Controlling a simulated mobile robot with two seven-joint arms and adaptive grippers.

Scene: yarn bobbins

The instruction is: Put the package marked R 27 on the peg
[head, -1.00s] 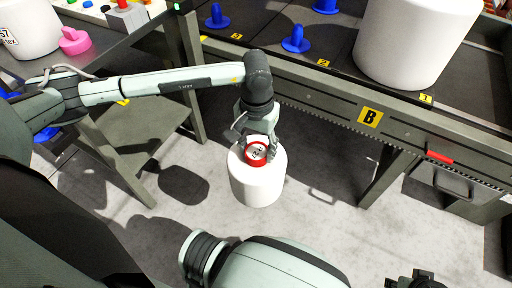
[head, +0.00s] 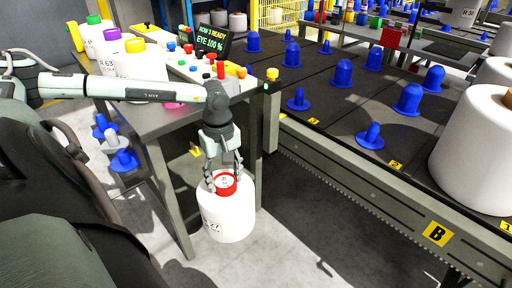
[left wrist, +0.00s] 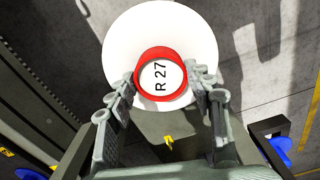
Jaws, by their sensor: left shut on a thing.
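The white package marked R 27 (head: 226,222) has a red core at its top and hangs upright from my left gripper (head: 223,182), in front of the conveyor frame. In the left wrist view, the label R 27 (left wrist: 161,76) faces the camera inside the red ring, and the gripper (left wrist: 162,88) is shut on that ring with a finger on either side. Blue pegs stand on the dark conveyor table, such as one at the near edge (head: 370,136) and one farther left (head: 299,100). Which peg is meant cannot be told. My right gripper is not in view.
A large white bobbin (head: 475,150) stands on the conveyor at right.

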